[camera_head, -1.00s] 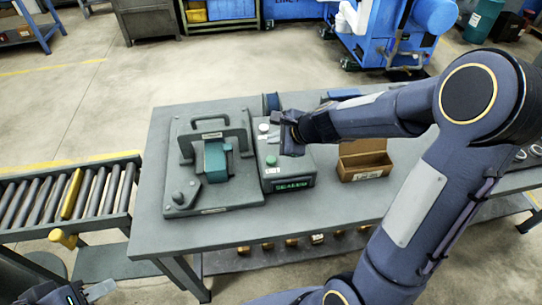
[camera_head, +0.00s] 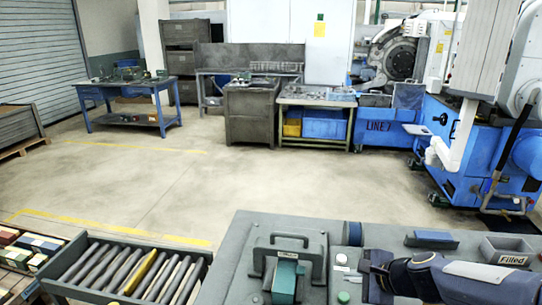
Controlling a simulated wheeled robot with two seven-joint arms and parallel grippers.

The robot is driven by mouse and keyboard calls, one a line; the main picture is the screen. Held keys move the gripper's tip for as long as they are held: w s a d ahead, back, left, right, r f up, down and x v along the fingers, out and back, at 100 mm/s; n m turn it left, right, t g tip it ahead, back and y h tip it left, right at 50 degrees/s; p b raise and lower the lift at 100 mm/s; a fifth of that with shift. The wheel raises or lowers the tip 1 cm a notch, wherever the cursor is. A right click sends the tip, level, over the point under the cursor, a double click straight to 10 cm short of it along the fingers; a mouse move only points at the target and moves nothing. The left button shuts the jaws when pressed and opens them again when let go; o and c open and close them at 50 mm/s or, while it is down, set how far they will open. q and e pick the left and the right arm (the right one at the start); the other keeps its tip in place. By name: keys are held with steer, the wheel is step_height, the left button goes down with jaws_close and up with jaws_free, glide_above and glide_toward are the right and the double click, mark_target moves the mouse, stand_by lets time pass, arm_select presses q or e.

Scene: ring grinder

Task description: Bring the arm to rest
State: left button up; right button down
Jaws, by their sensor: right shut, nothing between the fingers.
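My right arm comes in from the right edge, low in the picture. My right gripper (camera_head: 374,270) is shut and empty, above the control box on the grey workbench (camera_head: 240,240). The control box shows a green button (camera_head: 344,297) and a pale button (camera_head: 341,259) just left of the gripper; the gripper and forearm hide part of the bench behind them. To the left stands a grey fixture with a handle (camera_head: 289,238) and a teal block (camera_head: 285,278). My left gripper is out of view.
A grey bin marked "Filled" (camera_head: 508,250) is at right. A roller conveyor (camera_head: 125,270) stands left. The floor behind is clear up to the blue machine (camera_head: 465,150).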

steer(key=s+a+r+n+g+y, duration=0.1)
steer(key=s+a+r+n, duration=0.15)
steer(key=s+n, duration=0.35)
steer(key=s+a+r+n, duration=0.1)
steer(key=s+r+n, duration=0.3)
steer(key=s, duration=0.3)
steer(key=s+d+f+n+g+h, duration=0.1)
steer(key=s+f+n+h, duration=0.1)
steer(key=s+n, duration=0.5)
steer(key=s+f, duration=0.1)
steer(key=s, duration=0.3)
steer(key=shift+d, duration=0.35)
